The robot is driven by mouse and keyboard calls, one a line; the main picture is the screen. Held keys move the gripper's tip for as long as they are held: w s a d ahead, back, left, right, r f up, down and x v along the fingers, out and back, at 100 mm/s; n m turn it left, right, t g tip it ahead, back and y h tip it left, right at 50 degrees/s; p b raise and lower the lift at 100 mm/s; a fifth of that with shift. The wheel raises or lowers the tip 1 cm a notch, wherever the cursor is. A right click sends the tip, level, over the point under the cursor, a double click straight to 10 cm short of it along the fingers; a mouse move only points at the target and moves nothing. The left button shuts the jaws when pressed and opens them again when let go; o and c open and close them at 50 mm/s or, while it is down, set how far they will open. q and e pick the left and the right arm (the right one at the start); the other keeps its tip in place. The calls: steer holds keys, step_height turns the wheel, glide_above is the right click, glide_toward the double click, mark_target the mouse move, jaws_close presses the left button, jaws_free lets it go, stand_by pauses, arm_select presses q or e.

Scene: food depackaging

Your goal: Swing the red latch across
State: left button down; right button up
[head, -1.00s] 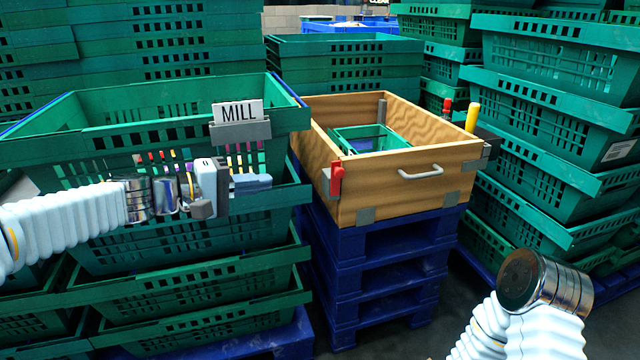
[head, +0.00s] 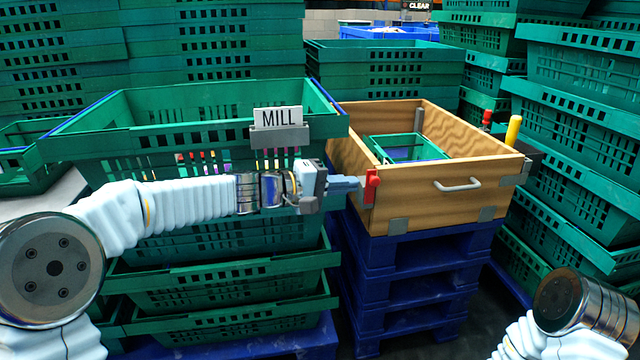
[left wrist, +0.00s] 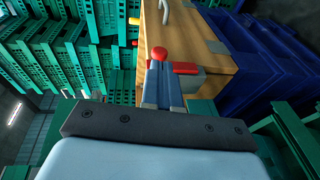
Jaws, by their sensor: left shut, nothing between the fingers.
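The red latch (head: 371,185) is on the left front corner of the wooden crate (head: 440,192). My left gripper (head: 357,184) reaches in from the left with its fingers shut and empty, its tips at the latch. In the left wrist view the shut fingers (left wrist: 159,80) point at the latch's red knob (left wrist: 159,54), and a red bar shows just to their right. I cannot tell whether the tips touch the latch. My right arm shows at the lower right in the head view, but its gripper is out of view.
The crate stands on stacked blue pallets (head: 420,245) and holds a small green basket (head: 410,142). A green crate with a MILL sign (head: 279,117) stands close on the left, behind my left arm. Stacked green crates (head: 580,130) line the right side.

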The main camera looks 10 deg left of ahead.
mark_target(372, 190)
arm_select(q)
steer(key=shift+x, duration=1.45)
